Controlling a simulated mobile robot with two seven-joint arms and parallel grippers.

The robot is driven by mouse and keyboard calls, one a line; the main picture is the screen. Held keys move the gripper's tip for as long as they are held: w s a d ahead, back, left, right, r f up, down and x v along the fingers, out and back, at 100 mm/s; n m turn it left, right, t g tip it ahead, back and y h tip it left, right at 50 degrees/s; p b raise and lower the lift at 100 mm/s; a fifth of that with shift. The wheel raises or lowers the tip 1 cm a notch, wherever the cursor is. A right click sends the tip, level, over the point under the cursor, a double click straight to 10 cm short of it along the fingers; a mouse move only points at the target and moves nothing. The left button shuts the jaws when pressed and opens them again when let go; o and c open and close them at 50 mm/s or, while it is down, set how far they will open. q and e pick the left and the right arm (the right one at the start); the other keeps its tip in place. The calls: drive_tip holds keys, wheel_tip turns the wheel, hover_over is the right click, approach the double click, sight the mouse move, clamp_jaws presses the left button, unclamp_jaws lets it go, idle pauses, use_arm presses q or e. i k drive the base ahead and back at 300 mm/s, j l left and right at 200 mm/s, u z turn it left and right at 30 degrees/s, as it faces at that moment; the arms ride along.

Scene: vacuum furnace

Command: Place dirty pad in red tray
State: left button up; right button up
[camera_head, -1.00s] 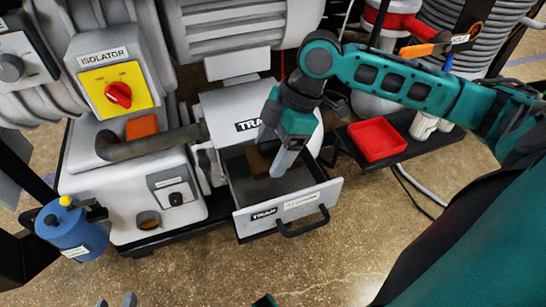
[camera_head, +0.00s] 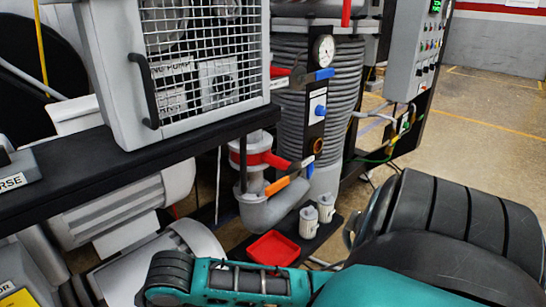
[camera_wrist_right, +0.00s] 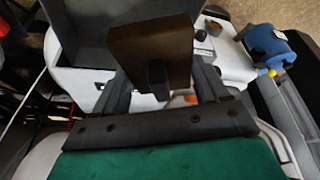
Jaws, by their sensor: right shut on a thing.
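The dirty pad (camera_wrist_right: 150,50) is a dark brown block in the right wrist view. My right gripper (camera_wrist_right: 157,82) is shut on it, with its fingers at the pad's two sides. The red tray (camera_head: 273,249) lies low on a dark shelf in the head view, beyond my right arm, and its visible inside looks empty. In the head view only my teal right arm shows along the bottom edge; the right gripper is out of that picture. My left gripper is in neither current view.
Two white containers (camera_head: 308,222) stand right of the tray. A grey pipe elbow (camera_head: 268,210) with an orange-handled valve (camera_head: 285,186) is just behind it. A black ledge (camera_head: 120,165) carries a mesh-fronted box (camera_head: 205,60). The grey drawer (camera_wrist_right: 95,35) is close to the pad.

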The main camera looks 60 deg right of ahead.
sight(274, 255)
drive_tip(key=k+l, duration=0.1)
drive_tip(key=l, duration=0.3)
drive_tip(key=k+l, duration=0.1)
drive_tip(key=l, duration=0.3)
drive_tip(key=k+l, duration=0.1)
drive_tip(key=l, duration=0.25)
drive_tip(key=k+l, duration=0.1)
drive_tip(key=l, duration=0.3)
drive_tip(key=k+l+u, duration=0.1)
drive_tip(key=l, duration=1.1)
drive_tip(key=k, duration=0.05)
